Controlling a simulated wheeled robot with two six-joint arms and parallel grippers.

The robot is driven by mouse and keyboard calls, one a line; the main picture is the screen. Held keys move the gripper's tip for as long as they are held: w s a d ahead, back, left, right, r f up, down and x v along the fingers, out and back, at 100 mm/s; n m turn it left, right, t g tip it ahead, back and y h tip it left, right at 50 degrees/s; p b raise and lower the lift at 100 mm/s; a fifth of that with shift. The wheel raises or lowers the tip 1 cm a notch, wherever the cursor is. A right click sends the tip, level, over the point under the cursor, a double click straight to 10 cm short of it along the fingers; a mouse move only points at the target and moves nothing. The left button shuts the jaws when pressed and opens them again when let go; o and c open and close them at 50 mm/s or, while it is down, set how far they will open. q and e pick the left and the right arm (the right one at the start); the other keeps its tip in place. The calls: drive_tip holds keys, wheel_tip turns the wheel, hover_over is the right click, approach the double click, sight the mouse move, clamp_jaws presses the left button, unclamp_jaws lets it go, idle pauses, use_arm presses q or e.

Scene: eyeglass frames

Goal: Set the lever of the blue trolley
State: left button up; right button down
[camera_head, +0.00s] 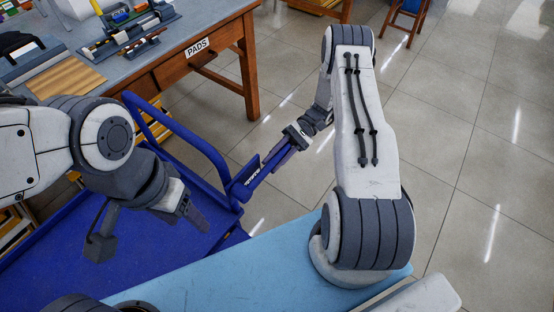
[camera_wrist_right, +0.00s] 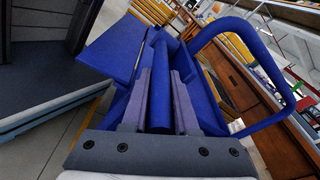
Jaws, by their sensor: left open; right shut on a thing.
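The blue trolley (camera_head: 130,245) stands at the left in the head view, with its tubular push handle (camera_head: 190,140) rising at the table side. Its blue lever (camera_head: 258,178) slants up to the right from the trolley's corner, with small white lettering near its lower end. My right gripper (camera_head: 283,155) is shut on the lever near its upper end. In the right wrist view the lever (camera_wrist_right: 160,85) lies between the two finger pads, and the trolley's handle (camera_wrist_right: 275,65) curves to its right. My left gripper (camera_head: 190,215) is open and empty above the trolley's deck.
A wooden table (camera_head: 175,75) labelled PADS stands behind the trolley, with trays and small items on its grey top. A light blue surface (camera_head: 250,265) is in the foreground, part of my base. The tiled floor (camera_head: 470,150) at the right is clear.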

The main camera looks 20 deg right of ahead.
drive_tip(key=shift+s+a+f, duration=0.1)
drive_tip(key=shift+a+f, duration=0.05)
drive_tip(key=c, duration=0.7)
unclamp_jaws()
